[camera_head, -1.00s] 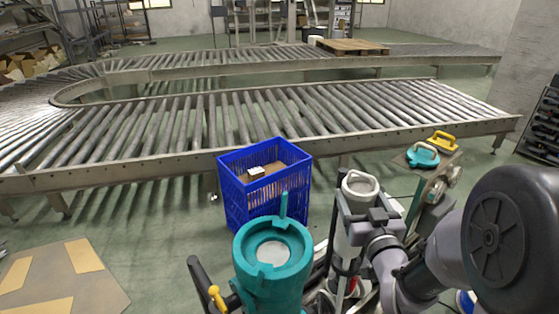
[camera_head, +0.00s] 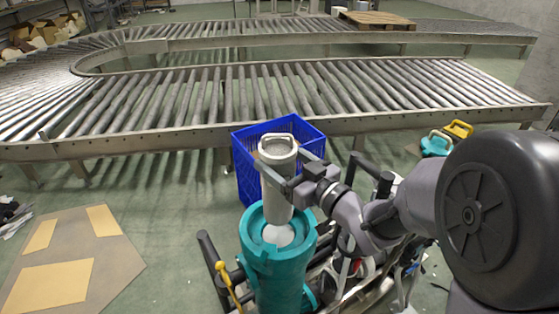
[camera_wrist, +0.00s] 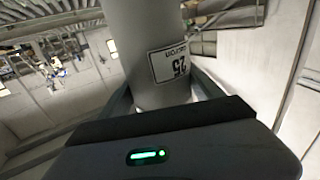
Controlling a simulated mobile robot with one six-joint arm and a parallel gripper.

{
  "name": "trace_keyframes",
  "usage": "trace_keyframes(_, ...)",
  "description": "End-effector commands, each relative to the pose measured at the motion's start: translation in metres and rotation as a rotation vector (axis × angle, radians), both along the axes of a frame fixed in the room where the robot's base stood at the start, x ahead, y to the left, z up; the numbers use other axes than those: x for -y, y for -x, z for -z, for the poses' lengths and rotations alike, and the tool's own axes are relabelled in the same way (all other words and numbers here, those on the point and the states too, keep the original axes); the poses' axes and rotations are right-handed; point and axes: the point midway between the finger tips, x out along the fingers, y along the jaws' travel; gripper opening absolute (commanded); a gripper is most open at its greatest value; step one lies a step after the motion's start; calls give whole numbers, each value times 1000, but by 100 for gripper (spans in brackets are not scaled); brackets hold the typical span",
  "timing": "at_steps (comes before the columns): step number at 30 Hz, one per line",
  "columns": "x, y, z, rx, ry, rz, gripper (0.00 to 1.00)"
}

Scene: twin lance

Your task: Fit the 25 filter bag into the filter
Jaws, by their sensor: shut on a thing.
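The filter bag (camera_head: 277,185) is a pale grey upright cylinder with a white ring and handle at its top. Its label reads 25 in the wrist view (camera_wrist: 169,64). My gripper (camera_head: 283,182) is shut around its upper part. The filter (camera_head: 277,262) is a teal cylindrical housing with an open round top, below the bag. The bag's lower end is over the filter's opening, and the far rim is partly hidden behind it. I cannot tell whether the bag's bottom has passed below the rim. A pale round surface shows inside the opening, beside the bag.
A blue crate (camera_head: 243,166) stands behind the filter, in front of a roller conveyor (camera_head: 200,110). Teal (camera_head: 437,144) and yellow (camera_head: 458,129) handled lids are at the right. Flat cardboard (camera_head: 105,255) lies on the left floor.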

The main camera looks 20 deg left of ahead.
Motion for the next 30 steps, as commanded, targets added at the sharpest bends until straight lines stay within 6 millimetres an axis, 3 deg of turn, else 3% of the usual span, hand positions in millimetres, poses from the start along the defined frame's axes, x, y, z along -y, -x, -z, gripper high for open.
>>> trace_keyframes(13, 0, 0, 56, 1, -1, 1, 6)
trace_keyframes(30, 0, 0, 58, 1, -1, 2, 6)
